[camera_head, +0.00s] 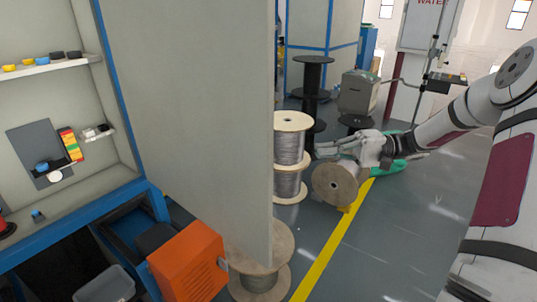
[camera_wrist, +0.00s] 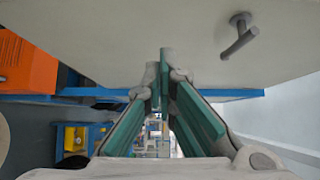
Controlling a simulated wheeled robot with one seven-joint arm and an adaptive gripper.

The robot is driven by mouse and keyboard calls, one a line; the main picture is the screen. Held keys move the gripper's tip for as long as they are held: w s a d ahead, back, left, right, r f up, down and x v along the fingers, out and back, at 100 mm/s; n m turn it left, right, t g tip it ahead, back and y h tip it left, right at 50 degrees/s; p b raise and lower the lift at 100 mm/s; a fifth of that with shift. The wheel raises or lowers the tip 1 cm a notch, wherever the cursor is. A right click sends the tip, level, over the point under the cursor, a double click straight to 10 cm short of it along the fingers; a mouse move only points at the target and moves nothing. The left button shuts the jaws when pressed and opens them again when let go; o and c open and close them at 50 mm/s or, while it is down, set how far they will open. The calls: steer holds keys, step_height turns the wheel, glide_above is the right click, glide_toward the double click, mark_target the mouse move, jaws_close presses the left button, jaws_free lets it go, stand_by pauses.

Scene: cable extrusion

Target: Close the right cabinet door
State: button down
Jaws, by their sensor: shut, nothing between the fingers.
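The right cabinet door (camera_head: 190,110) is a large beige-grey panel standing open, swung out from the blue-framed cabinet (camera_head: 127,90) at the left of the head view. My gripper (camera_head: 318,149) is to the right of the door's free edge, apart from it in that picture. In the wrist view a beige panel, apparently the door (camera_wrist: 120,35), fills the top, with a grey lever handle (camera_wrist: 239,38) at upper right. My gripper (camera_wrist: 164,60) is shut and empty, its green-padded fingers meeting in front of the panel. Whether the fingertips touch it I cannot tell.
Shelves (camera_head: 50,66) inside the cabinet hold small coloured items. An orange box (camera_head: 188,262) stands below the door. Wooden cable spools (camera_head: 291,121) stand beyond its edge, and one spool (camera_head: 335,187) lies below my gripper.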

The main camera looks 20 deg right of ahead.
steer(key=s+p+x, duration=0.2)
steer(key=x, duration=1)
steer(key=shift+s+a, duration=0.3)
steer(key=shift+a, duration=0.3)
steer(key=shift+r, duration=0.1)
